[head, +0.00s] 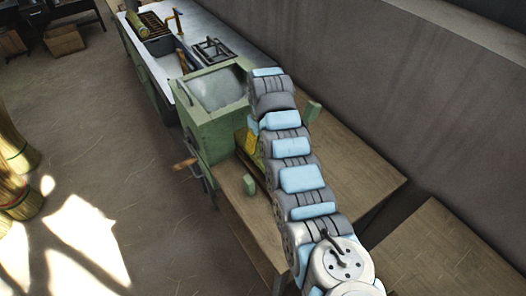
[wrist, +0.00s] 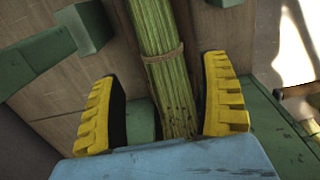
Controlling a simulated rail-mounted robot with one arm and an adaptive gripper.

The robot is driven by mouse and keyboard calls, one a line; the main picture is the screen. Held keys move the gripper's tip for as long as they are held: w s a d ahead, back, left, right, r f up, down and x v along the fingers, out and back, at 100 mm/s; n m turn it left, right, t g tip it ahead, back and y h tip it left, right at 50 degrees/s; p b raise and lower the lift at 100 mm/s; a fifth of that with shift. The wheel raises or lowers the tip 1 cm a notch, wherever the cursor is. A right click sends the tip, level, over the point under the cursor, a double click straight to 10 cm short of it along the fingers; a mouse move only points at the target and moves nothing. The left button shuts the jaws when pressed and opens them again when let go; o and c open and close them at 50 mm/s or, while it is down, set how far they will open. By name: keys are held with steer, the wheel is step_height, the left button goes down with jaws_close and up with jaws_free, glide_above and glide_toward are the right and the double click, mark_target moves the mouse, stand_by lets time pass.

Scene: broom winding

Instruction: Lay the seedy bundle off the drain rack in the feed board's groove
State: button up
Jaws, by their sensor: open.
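In the wrist view a green straw bundle (wrist: 158,30), tied with a cord and dark-specked at its near end, lies over the wooden boards. My gripper (wrist: 160,88) is open, its yellow fingers apart on either side of the bundle, with a gap on each side. I cannot tell whether the bundle sits in a groove. In the head view my gripper (head: 251,141) is low beside the green machine (head: 212,130), mostly hidden by my arm. The drain rack (head: 151,22) is at the far end of the counter, with another yellow-green bundle (head: 137,25) at it.
A sink (head: 158,46) with a brass tap (head: 174,20) is beside the rack. A green block (head: 249,184) stands at the wooden table's (head: 350,172) left edge, another (head: 312,110) across it. A wooden-handled crank (head: 185,164) sticks out left. Straw bundles (head: 15,185) stand left.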

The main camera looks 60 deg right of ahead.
steer(key=shift+r, duration=2)
